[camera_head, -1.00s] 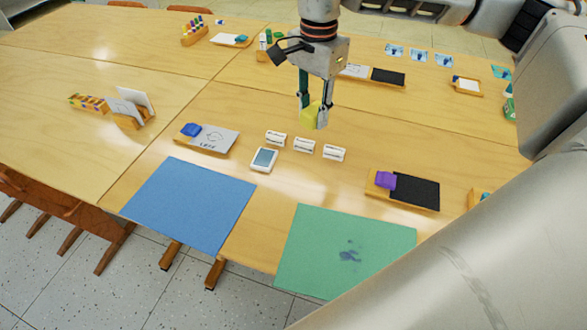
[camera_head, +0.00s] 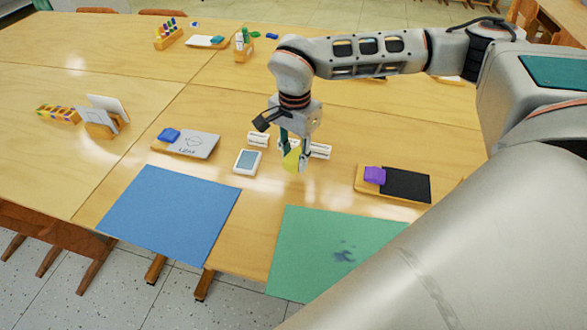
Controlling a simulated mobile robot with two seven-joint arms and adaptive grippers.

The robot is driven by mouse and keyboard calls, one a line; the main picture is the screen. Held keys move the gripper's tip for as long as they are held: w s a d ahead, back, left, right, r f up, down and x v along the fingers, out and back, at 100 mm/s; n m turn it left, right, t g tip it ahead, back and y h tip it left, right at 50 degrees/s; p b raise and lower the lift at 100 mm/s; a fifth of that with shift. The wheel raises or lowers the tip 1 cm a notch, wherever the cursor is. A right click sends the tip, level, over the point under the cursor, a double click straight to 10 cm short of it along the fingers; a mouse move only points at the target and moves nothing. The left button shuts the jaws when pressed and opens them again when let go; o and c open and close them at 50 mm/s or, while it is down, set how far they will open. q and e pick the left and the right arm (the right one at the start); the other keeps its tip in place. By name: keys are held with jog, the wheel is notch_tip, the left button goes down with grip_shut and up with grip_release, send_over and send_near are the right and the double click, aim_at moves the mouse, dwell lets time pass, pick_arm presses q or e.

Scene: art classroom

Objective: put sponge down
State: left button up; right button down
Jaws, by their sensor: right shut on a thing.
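My left gripper does not show.
A wooden tray with a black pad (camera_head: 406,185) and a purple block (camera_head: 374,175) lies to the right. A tray with a white card (camera_head: 200,144) and a blue block (camera_head: 168,135) lies to the left. White blocks (camera_head: 320,151) stand behind the gripper. My arm covers the lower right.

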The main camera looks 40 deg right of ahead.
aim_at(294, 169)
notch_tip(294, 169, down, 4)
jog(key=shift+f+b, duration=0.25)
jog(key=shift+b, duration=0.15)
jog(key=shift+r, duration=0.1)
jog(key=c, duration=1.6)
grip_release()
jog(key=shift+c, duration=0.2)
